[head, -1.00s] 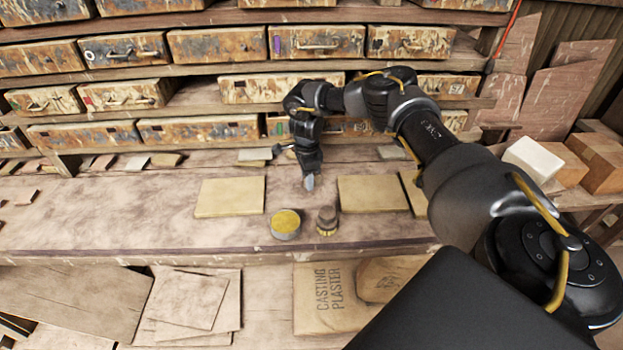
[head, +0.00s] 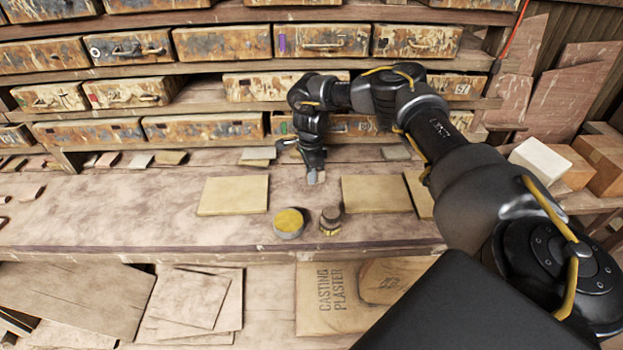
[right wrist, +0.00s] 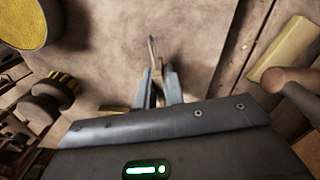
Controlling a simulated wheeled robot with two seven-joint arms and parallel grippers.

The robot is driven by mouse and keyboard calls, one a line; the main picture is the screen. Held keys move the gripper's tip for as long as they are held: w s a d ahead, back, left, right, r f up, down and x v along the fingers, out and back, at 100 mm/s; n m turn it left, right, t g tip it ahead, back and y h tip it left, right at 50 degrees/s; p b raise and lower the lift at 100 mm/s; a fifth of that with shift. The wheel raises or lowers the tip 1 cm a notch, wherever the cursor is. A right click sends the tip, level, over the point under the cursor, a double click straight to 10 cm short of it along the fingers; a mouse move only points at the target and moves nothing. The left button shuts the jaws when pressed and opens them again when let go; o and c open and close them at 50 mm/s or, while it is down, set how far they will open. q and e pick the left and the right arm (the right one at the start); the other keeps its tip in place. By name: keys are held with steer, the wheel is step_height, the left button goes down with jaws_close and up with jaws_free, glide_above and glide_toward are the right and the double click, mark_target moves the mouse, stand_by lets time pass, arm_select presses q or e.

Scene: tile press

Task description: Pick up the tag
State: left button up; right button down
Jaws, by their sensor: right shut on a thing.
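The tag is a small thin piece, pale grey-brown in the head view (head: 321,177), at the tip of my right gripper (head: 314,172). In the right wrist view the tag (right wrist: 152,52) stands edge-on between the two fingers of the right gripper (right wrist: 157,85), which are shut on it. Its far end sticks out past the fingertips. The gripper points down over the bench, between two tan slabs; I cannot tell whether the tag touches the bench. My left gripper is not in view.
Tan slabs lie left (head: 233,195) and right (head: 376,194). Shelves of worn drawers (head: 205,129) rise behind. The bench's left part is mostly clear.

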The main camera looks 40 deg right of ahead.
steer(key=s+a+r+b, duration=0.1)
steer(key=s+a+r, duration=0.2)
steer(key=s+r, duration=0.3)
steer(key=s+a+r+b, duration=0.1)
steer(key=s+a+r, duration=0.1)
steer(key=s+r, duration=0.3)
steer(key=shift+s+a+r+b, duration=0.3)
steer(key=shift+s+a+r, duration=0.1)
steer(key=shift+s, duration=0.5)
steer(key=shift+f, duration=0.1)
